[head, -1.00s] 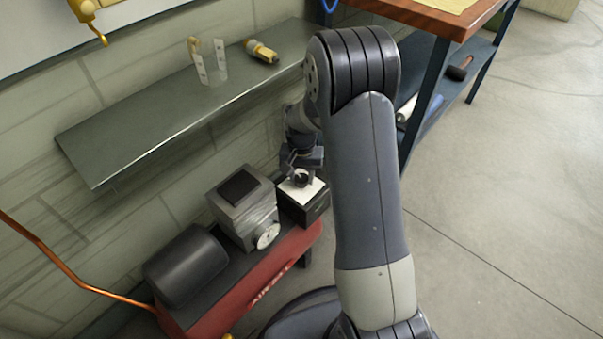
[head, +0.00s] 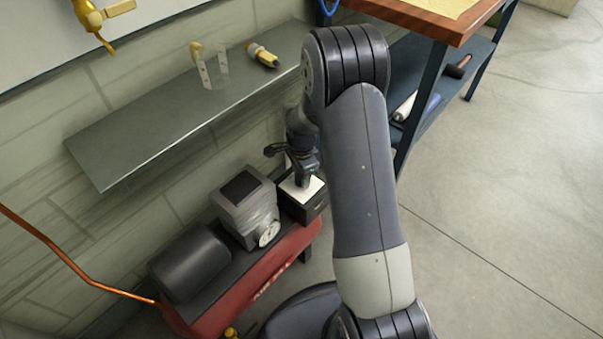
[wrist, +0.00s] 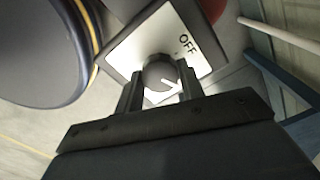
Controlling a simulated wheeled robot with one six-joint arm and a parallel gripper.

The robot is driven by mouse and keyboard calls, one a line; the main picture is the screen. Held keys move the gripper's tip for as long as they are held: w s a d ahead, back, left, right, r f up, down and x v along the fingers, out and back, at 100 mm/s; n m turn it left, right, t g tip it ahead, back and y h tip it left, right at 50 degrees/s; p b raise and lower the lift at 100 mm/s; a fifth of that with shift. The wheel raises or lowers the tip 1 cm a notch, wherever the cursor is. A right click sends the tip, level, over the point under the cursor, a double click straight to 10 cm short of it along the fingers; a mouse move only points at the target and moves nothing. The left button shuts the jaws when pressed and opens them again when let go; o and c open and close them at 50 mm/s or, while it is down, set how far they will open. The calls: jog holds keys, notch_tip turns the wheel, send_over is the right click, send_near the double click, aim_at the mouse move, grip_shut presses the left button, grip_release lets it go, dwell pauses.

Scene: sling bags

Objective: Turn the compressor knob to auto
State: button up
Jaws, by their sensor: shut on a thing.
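The compressor knob (wrist: 158,72) is a dark round knob with a white pointer mark. It sits on a white plate (wrist: 133,47) with the printed word OFF (wrist: 187,45) at upper right in the wrist view. The mark is on the knob's lower right side, away from that word. My gripper (wrist: 160,78) is shut on the knob, one finger on each side. In the head view my gripper (head: 303,182) is down on the white top of the black switch box (head: 309,207); the knob is hidden there. No AUTO label is visible.
The red compressor tank (head: 262,280) carries a grey pump block (head: 247,213) with a white gauge (head: 268,234) and a black cylinder (head: 190,263), left of the box. A metal wall shelf (head: 150,135) is above. A workbench (head: 425,17) stands behind my arm.

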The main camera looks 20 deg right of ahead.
jog(key=shift+m+p, duration=0.3)
jog(key=shift+m, duration=2)
jog(key=o, duration=1)
jog(key=shift+r, duration=0.1)
notch_tip(320, 180, up, 11)
jog(key=p, duration=0.2)
jog(key=shift+p, duration=0.4)
jog(key=shift+f, duration=0.2)
